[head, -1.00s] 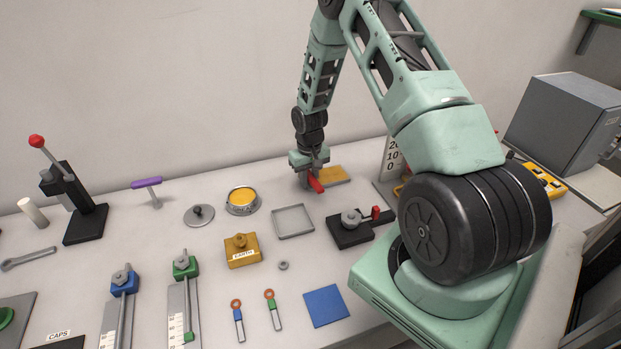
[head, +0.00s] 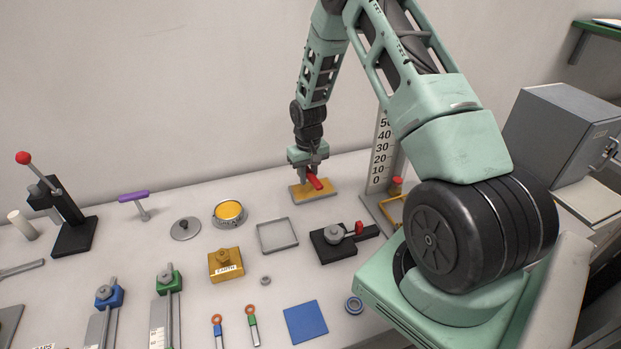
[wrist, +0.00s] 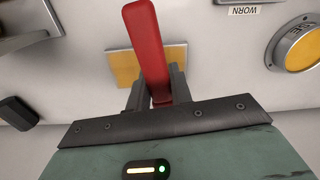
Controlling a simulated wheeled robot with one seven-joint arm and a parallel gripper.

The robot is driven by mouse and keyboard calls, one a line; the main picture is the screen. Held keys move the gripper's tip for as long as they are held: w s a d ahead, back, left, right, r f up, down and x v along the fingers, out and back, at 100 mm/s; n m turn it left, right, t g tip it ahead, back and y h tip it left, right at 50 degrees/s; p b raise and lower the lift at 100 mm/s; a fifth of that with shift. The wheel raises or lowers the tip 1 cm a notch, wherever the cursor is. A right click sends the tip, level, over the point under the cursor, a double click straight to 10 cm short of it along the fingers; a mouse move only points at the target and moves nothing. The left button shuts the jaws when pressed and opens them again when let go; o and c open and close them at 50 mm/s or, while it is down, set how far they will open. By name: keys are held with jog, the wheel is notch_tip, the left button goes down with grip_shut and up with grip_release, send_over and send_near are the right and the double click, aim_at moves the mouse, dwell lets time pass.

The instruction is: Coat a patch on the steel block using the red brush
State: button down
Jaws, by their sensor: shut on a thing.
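The red brush (head: 315,183) is in my gripper (head: 309,175), its red handle slanting up and out from between the fingers. In the wrist view my gripper (wrist: 156,85) is shut on the brush (wrist: 148,45). A flat grey slab (head: 325,197), which seems to be the steel block, lies directly beneath, with an orange-yellow area on top. In the wrist view this orange area (wrist: 123,66) shows behind the brush. The bristles are hidden, so I cannot tell whether they touch the slab. A round pot of yellow-orange coating (head: 229,211) stands to the left.
The pot's lid (head: 185,229) lies left of it. A square grey tray (head: 261,242) and a black fixture (head: 330,250) are in front of the slab. A numbered scale stand (head: 380,160) rises close on the right. The wall is close behind.

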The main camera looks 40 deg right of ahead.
jog(key=shift+r+p, duration=0.75)
jog(key=shift+r, duration=0.75)
